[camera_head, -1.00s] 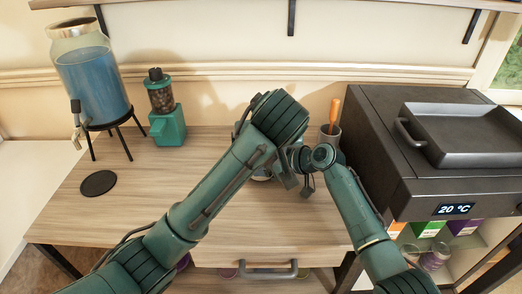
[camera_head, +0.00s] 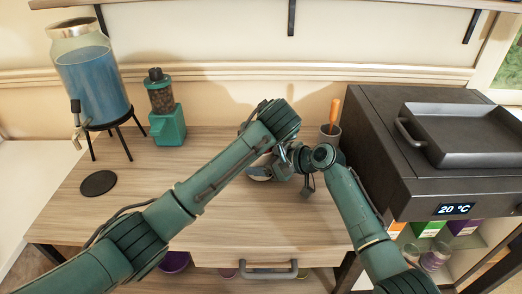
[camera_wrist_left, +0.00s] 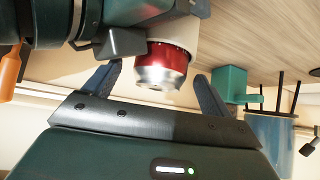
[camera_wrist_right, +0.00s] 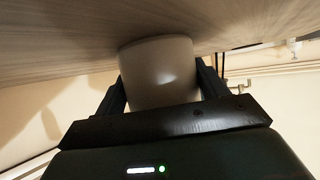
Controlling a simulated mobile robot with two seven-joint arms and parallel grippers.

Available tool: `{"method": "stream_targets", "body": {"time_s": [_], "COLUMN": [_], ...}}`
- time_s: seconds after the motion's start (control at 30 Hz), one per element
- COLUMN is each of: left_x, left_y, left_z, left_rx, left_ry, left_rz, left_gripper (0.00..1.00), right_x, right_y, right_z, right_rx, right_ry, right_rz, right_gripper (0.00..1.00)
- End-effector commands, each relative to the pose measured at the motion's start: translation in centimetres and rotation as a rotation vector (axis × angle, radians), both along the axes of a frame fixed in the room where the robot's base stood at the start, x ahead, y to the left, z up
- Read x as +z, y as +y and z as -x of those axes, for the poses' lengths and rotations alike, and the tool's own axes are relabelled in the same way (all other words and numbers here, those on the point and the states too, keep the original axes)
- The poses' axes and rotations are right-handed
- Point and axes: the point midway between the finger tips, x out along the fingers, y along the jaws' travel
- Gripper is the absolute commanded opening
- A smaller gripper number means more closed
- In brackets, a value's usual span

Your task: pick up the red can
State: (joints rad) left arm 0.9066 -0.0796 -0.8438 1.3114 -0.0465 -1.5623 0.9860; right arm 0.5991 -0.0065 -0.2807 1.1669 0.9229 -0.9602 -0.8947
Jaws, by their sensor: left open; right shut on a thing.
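The red can (camera_wrist_left: 168,57), with a silver end, stands partly inside a pale round container (camera_wrist_left: 185,28) in the left wrist view. That container also shows in the right wrist view (camera_wrist_right: 160,70), between the fingers of my right gripper (camera_wrist_right: 160,74), which is shut on it. The can does not show in the right wrist view. My left gripper (camera_wrist_left: 159,74) is open, with its fingers spread to either side of the can's exposed end, apart from it. In the head view my arms cover the can and most of the container (camera_head: 259,174).
A blue-liquid dispenser (camera_head: 92,80) and a green grinder (camera_head: 165,118) stand at the back left of the wooden table (camera_head: 145,190). A dark round coaster (camera_head: 98,183) lies at left.

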Motion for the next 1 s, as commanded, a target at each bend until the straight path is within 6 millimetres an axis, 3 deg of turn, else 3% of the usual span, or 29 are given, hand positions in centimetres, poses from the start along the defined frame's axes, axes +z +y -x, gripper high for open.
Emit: {"method": "stream_targets", "body": {"time_s": [0.37,1.0], "left_x": [-0.81,-0.81], "left_y": [0.18,0.19], "left_z": [-0.81,-0.78], "left_rx": [-0.001,0.000], "left_ry": [-0.001,0.000], "left_rz": [0.000,0.000], "left_gripper": [0.83,0.30], "right_x": [-0.05,-0.04], "right_y": [-0.02,-0.01], "right_z": [0.00,0.00], "right_rx": [0.000,0.000], "right_ry": [0.001,0.001], "right_rz": [0.000,0.000], "right_gripper": [0.59,0.59]}}
